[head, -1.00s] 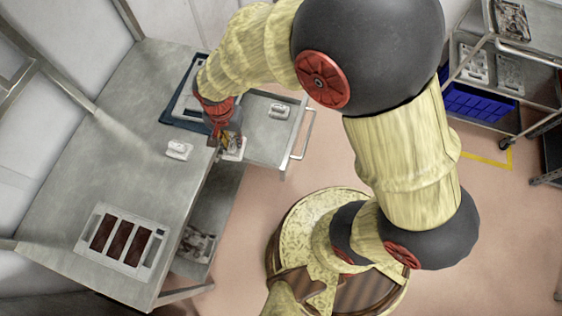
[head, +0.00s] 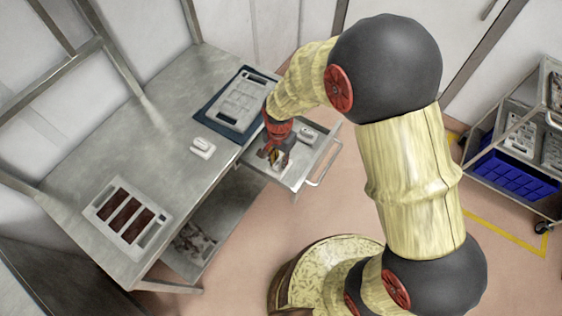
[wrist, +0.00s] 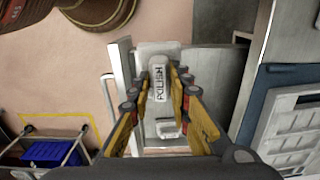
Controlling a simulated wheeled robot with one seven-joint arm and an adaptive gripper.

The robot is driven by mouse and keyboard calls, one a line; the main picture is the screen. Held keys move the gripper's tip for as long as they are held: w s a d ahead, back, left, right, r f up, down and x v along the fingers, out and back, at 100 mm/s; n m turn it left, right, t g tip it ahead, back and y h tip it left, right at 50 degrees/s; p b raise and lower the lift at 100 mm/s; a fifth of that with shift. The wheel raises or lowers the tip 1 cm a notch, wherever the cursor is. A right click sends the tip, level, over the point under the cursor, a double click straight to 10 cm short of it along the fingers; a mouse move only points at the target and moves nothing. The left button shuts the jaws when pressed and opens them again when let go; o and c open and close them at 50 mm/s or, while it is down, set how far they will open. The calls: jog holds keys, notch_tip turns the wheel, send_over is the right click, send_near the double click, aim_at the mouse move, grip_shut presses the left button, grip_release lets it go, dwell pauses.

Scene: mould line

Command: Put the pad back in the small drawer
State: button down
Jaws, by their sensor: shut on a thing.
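My gripper (head: 278,157) points down over the pulled-out small drawer (head: 325,160) at the table's right side. In the wrist view my gripper (wrist: 160,75) is shut on a white pad (wrist: 159,82) marked "POLISH". The pad is mostly hidden behind the fingers in the head view. It appears to be above the near part of the drawer; I cannot tell whether it touches the drawer floor. Another white piece (head: 307,134) lies in the drawer's far part and also shows in the wrist view (wrist: 166,128).
A similar white block (head: 202,148) lies on the steel table (head: 150,125). A grey mould plate (head: 243,102) rests on a dark blue mat beside the drawer. A frame with brown slots (head: 127,215) lies at the near left. A cart with a blue crate (head: 510,162) stands at right.

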jog(key=w+f, duration=0.2)
jog(key=f, duration=0.1)
jog(key=w+f, duration=0.2)
jog(key=shift+d+f+b, duration=0.25)
jog(key=shift+d+b, duration=0.05)
jog(key=shift+d, duration=0.1)
jog(key=shift+w+f, duration=0.1)
jog(key=shift+f, duration=1.4)
jog(key=shift+f+b, duration=0.5)
jog(key=shift+f, duration=0.1)
jog(key=c, duration=1.7)
grip_release()
jog(key=shift+o, duration=0.2)
